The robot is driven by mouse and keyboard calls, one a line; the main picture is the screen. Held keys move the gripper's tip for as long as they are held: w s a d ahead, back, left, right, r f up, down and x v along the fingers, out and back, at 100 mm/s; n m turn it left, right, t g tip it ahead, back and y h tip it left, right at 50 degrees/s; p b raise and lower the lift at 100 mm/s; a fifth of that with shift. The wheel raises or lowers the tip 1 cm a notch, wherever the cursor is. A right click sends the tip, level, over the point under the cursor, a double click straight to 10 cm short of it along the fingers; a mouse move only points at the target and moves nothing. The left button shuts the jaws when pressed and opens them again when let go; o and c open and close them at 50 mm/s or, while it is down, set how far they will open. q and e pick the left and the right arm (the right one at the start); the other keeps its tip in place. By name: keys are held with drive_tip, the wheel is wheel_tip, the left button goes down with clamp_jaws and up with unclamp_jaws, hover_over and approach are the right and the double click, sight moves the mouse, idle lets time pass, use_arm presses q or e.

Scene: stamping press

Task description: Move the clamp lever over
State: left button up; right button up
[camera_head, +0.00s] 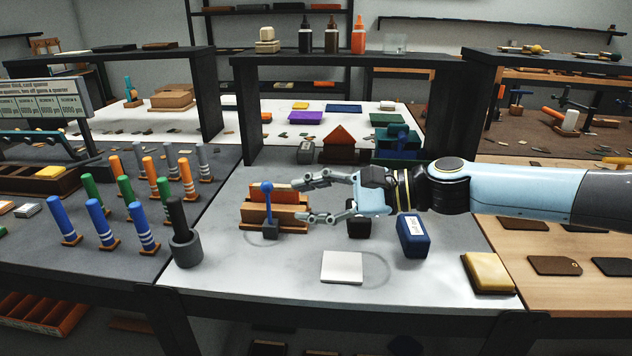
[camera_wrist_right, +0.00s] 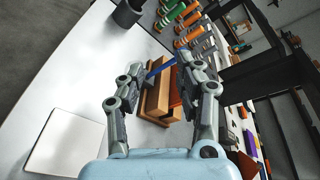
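The clamp lever (camera_head: 268,206) is a blue upright rod with a ball knob, on a small dark base in front of a wooden block fixture (camera_head: 287,212). My right gripper (camera_head: 299,201) comes in from the right. Its fingers are spread, one above the other in the head view, with tips just right of the lever. In the right wrist view the blue lever (camera_wrist_right: 160,67) shows beyond the gap between the two open fingers, apart from them as far as I can tell. The fixture (camera_wrist_right: 160,97) also lies there. My left gripper is not in view.
A dark cup (camera_head: 186,247) holding a black rod stands left of the lever. A white square plate (camera_head: 342,267) lies in front, a blue box (camera_head: 412,236) under my right arm, and a yellow block (camera_head: 489,273) at right. Colored cylinders (camera_head: 103,222) stand on the left table.

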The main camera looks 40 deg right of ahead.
sight(272, 187)
drive_tip(key=w, duration=0.2)
drive_tip(key=w+a+m+b, duration=0.1)
drive_tip(key=w, duration=0.2)
drive_tip(key=w+m, duration=0.1)
drive_tip(key=w, duration=0.2)
drive_tip(key=shift+w+a+f+t+h+b, duration=0.2)
drive_tip(key=shift+w+a+t+h+b, duration=0.1)
drive_tip(key=shift+h+b, duration=0.1)
drive_tip(key=shift+s+d+f, duration=0.1)
drive_tip(key=shift+s, duration=0.05)
drive_tip(key=shift+c, duration=1.1)
drive_tip(key=c, duration=0.4)
